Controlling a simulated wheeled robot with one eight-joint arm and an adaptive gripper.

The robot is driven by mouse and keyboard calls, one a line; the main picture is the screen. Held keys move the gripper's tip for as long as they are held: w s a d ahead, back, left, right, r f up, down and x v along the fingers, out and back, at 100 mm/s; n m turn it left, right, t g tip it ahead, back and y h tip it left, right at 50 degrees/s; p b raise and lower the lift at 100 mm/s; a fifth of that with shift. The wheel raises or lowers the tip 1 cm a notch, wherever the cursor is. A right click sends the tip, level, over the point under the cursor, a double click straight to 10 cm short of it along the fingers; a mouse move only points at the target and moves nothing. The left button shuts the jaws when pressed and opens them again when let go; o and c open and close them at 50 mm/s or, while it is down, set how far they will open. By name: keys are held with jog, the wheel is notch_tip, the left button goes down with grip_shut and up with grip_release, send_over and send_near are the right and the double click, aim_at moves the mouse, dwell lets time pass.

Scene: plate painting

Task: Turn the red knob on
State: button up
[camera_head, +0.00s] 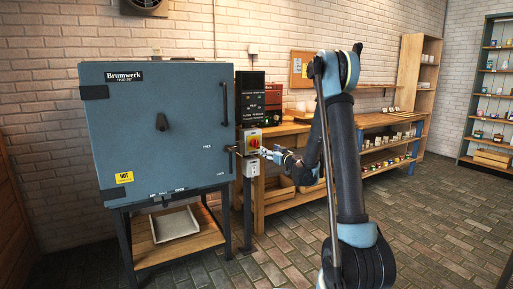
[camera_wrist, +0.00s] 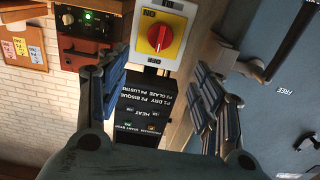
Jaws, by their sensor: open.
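In the head view the knob (camera_head: 254,143) sits on the box beside the kiln, on a dark post. My gripper (camera_wrist: 160,85) is open and empty, its two padded fingers spread wide in the wrist view. The knob shows beyond the fingertips, between their lines, and looks apart from them. In the head view my gripper (camera_head: 268,153) is close to the box, just right of the knob.
The blue-grey kiln (camera_head: 155,120) stands left of the switch box, with its handle and latch nearby. A black control panel (camera_head: 250,98) is above the box. A wooden bench (camera_head: 290,128) and shelves are to the right. The brick floor (camera_head: 430,240) is open at the right.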

aim_at(256, 143)
jog(key=x, duration=1.4)
jog(key=shift+w+a, duration=0.25)
jog(key=shift+w, duration=0.05)
